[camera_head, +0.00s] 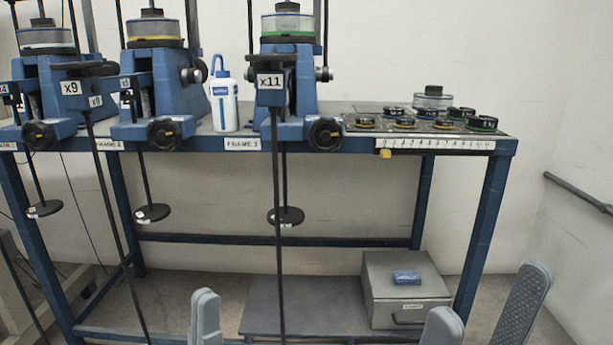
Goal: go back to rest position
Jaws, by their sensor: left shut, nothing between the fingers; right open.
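My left gripper (205,300) is low in the picture, left of the middle, with its fingers together and nothing held. My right gripper (489,295) is at the lower right, its two fingers wide apart and empty. Both show in front of the bench's lower part, below the bench top, and neither appears to touch anything. Three blue lever frames (300,92) stand on the blue bench (440,148). Their long dark levers come forward, one with an x11 label (270,81) and another with an x9 label (70,88). My wrists are outside the picture.
A white and blue bottle (223,103) stands between two frames. Several dark round weights (481,123) lie at the bench's right end. Round hanger plates (286,215) hang below the bench. A grey box (405,293) with a blue item (406,277) sits on the low shelf.

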